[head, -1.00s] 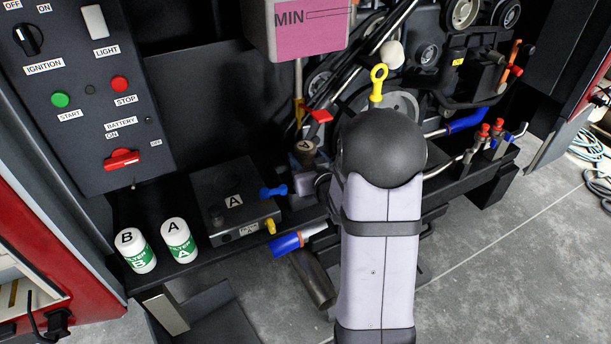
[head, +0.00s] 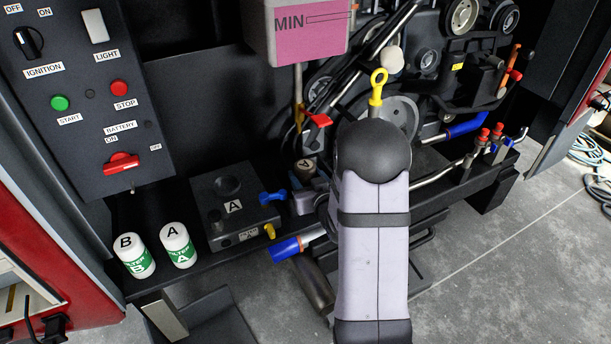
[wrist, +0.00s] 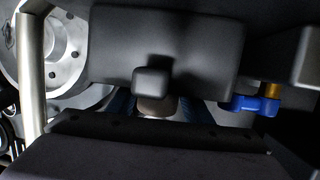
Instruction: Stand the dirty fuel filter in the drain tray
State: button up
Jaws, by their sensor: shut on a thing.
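A brownish-grey cap marked A (head: 305,167), which looks like the top of the dirty fuel filter, shows just left of my arm in the head view. My gripper (head: 309,196) is mostly hidden behind my arm there. In the wrist view a brown part of the filter (wrist: 157,106) shows between my dark jaws, which are shut on it. The rest of it is hidden. A dark, low tray (head: 215,322), which may be the drain tray, lies below the bench at the lower left.
A black box marked A (head: 212,212), with a round recess on top, a blue lever (head: 272,197) and a yellow tap (head: 269,231), stands left of the cap. White-green filters B (head: 134,257) and A (head: 178,246) stand further left. Engine parts crowd behind my arm.

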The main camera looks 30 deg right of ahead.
aim_at(309, 180)
jog(key=o, duration=1.4)
jog(key=shift+f, duration=0.15)
jog(key=shift+r, duration=0.25)
jog(key=v, duration=0.7)
jog(key=shift+s+f+b, duration=0.1)
jog(key=shift+s+b, duration=0.15)
jog(key=shift+b, duration=0.05)
jog(key=shift+r+p, duration=0.25)
jog(key=shift+p, duration=1.25)
jog(key=shift+p, duration=0.5)
